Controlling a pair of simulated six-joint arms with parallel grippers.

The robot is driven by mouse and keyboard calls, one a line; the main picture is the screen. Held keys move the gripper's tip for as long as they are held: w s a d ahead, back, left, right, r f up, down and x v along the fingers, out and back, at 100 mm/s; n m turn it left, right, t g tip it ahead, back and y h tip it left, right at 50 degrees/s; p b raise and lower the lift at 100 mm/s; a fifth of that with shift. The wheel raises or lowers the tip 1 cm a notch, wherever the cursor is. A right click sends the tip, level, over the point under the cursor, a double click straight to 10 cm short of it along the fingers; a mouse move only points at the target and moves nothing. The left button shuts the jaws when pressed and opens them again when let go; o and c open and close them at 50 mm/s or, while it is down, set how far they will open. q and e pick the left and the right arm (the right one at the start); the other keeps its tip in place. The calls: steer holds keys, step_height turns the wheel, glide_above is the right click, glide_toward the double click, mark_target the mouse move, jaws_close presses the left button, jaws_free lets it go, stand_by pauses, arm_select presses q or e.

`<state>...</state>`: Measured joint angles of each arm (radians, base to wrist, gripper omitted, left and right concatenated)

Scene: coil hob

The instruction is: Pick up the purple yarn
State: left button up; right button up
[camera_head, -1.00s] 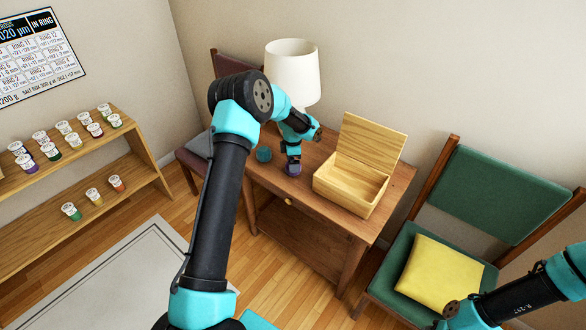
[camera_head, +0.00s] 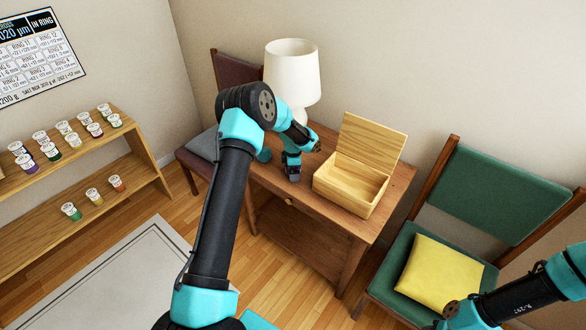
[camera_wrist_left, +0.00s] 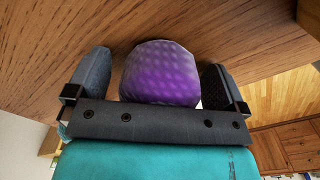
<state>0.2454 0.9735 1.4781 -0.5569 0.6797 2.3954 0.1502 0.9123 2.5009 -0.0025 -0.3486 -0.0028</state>
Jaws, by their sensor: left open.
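The purple yarn (camera_wrist_left: 160,75) is a rounded, dimpled ball. In the left wrist view it sits between the two dark fingers of my left gripper (camera_wrist_left: 158,82), with a gap on each side. In the head view my left gripper (camera_head: 293,172) points down at the front of the wooden side table (camera_head: 330,228), left of the open box. There the gripper mostly hides the yarn. The gripper is open. My right arm shows at the lower right of the head view, but its gripper fingers are out of the picture.
An open wooden box (camera_head: 346,190) stands right of my gripper. A white lamp (camera_head: 292,72) stands behind. A green chair (camera_head: 482,195) with a yellow cushion (camera_head: 440,271) is at the right.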

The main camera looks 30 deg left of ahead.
arm_select(q)
steer(key=shift+c, duration=0.5)
steer(key=c, duration=0.9)
steer(key=shift+r, duration=0.1)
steer(key=shift+r, duration=0.25)
step_height(320, 180, up, 3)
steer(key=shift+f, duration=0.1)
steer(key=s+d, duration=0.2)
steer(key=s, duration=0.2)
steer(key=s+d+r, duration=0.1)
steer(key=s+d, duration=0.2)
steer(key=s, duration=0.2)
steer(key=s+d, duration=0.3)
steer(key=s, duration=0.1)
steer(key=shift+s+d+r, duration=0.2)
steer(key=shift+s+r, duration=0.05)
steer(key=shift+s, duration=0.1)
